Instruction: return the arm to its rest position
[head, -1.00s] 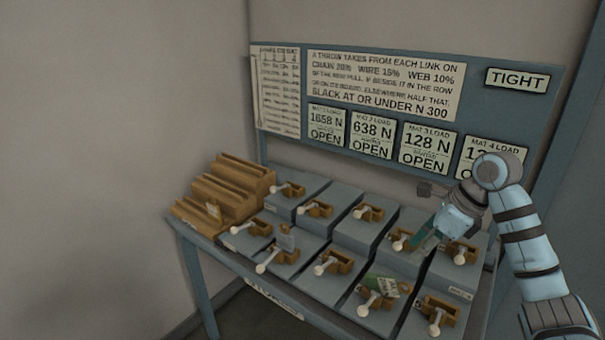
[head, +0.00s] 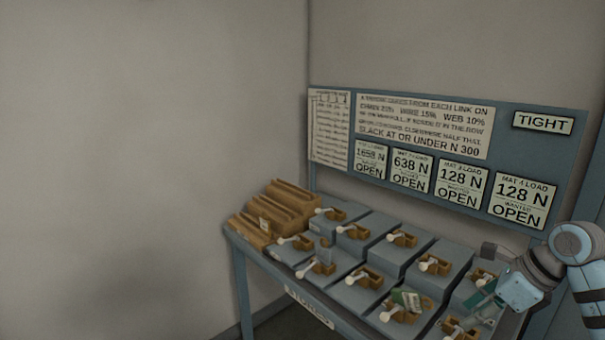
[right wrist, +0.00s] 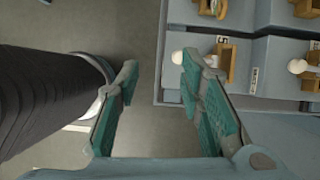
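My right arm (head: 580,255) comes in at the right edge of the head view, bent, with its gripper (head: 480,300) low over the right front part of the bench. In the right wrist view the two teal-padded fingers of this gripper (right wrist: 160,85) stand wide apart. Nothing is held between them; grey floor and the bench's edge show in the gap. My left gripper and arm are in no view.
A blue-grey bench (head: 265,262) carries stepped blocks with brown lever fittings and white knobs. Brown stepped racks (head: 280,207) stand at its left end. A green tag (head: 407,299) lies on one fitting. Behind stands a sign board (head: 425,125); its four load signs read OPEN. The left is clear.

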